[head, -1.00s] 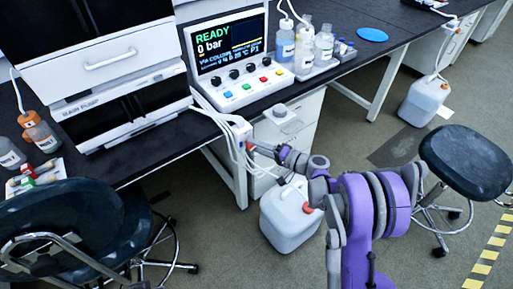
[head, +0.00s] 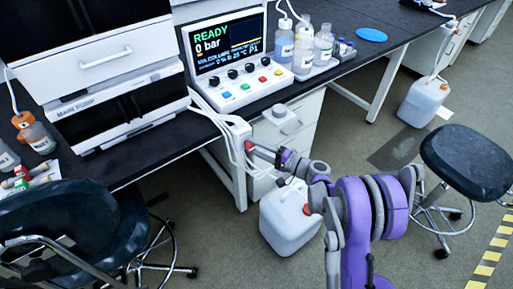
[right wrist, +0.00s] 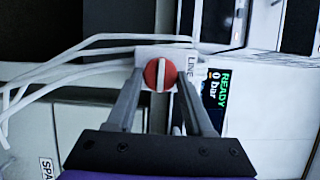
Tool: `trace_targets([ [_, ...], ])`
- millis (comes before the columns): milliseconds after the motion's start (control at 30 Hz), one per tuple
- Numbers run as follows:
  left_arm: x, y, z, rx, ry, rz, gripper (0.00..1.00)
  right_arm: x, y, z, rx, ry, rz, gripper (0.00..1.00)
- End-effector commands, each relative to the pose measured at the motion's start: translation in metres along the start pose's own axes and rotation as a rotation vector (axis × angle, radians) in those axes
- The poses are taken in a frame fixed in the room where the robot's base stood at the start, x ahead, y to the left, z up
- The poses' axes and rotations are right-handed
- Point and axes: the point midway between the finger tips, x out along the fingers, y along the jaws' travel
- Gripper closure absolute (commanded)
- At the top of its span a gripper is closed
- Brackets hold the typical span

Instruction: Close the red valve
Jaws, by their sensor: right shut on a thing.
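The red valve (right wrist: 151,76) is a round red knob with a pale bar across it. In the right wrist view the bar stands upright in the picture, next to a white "LINE" label. In the head view the valve (head: 249,146) is a small red spot on a white block at the bench's front edge, mostly hidden by my gripper. My right gripper (right wrist: 160,88) has one finger on each side of the knob and is shut on it; it also shows in the head view (head: 258,149). My left gripper is not in view.
White tubes (head: 212,113) run along the bench edge to the block. A control box (head: 228,60) reads READY, 0 bar. A white canister (head: 288,222) stands on the floor below my right arm. Dark stools (head: 466,160) stand at both sides.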

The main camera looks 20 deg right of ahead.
Motion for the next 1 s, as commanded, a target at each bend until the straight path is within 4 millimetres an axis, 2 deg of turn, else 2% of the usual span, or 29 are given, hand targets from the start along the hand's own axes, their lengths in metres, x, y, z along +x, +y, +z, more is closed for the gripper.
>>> trace_targets([
  [67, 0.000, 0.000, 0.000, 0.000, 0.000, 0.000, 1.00, 0.000, 0.000, 0.000, 0.001, -0.001, 0.000, 1.00],
  [100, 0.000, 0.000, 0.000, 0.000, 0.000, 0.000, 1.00, 0.000, 0.000, 0.000, 0.000, -0.001, 0.000, 0.41],
  [233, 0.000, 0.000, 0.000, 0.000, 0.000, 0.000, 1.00, 0.000, 0.000, 0.000, 0.000, 0.000, 0.000, 0.18],
  [500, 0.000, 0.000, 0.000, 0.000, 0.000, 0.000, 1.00, 0.000, 0.000, 0.000, -0.001, 0.000, 0.000, 0.18],
  [633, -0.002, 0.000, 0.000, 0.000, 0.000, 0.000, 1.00, -0.009, 0.000, -0.001, -0.001, 0.001, 0.000, 0.18],
  [1000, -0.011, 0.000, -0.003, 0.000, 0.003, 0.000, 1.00, -0.079, -0.001, -0.001, -0.001, 0.004, 0.001, 0.18],
])
